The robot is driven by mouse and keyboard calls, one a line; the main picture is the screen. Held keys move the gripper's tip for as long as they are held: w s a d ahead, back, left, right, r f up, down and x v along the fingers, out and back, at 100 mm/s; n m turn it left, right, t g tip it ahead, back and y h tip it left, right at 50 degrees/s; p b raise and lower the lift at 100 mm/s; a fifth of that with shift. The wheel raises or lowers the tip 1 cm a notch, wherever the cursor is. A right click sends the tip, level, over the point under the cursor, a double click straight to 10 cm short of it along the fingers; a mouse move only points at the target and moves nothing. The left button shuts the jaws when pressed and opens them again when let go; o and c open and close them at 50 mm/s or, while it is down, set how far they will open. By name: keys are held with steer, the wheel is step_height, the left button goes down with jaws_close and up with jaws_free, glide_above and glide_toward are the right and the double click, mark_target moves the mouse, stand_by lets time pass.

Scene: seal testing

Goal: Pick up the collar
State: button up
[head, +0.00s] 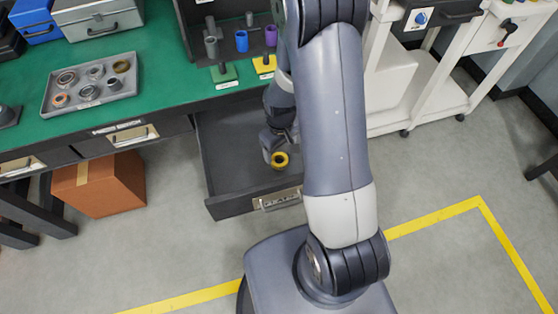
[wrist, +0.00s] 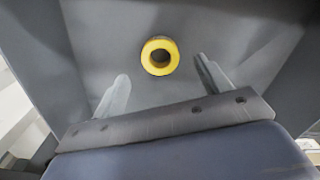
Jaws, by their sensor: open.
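The collar (head: 280,160) is a yellow ring with a dark hole, lying on the floor of an open grey drawer (head: 228,170). In the wrist view the collar (wrist: 160,56) shows near the top middle, beyond the fingertips and roughly between their lines. My gripper (wrist: 158,85) is open, with its two fingers spread apart and nothing between them. In the head view my gripper (head: 273,150) is inside the drawer close to the collar, partly hidden by my arm.
A green workbench (head: 165,70) stands above the drawer, with a grey tray (head: 92,105) of several rings. Small coloured cylinders stand on a dark rack at the back. A cardboard box (head: 98,185) sits left of the drawer. A white cart (head: 420,90) stands at right.

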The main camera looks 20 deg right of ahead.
mark_target(280, 163)
steer(key=shift+w+f, duration=0.2)
steer(key=shift+f, duration=2.75)
steer(key=c, duration=1.3)
steer(key=shift+r, duration=0.1)
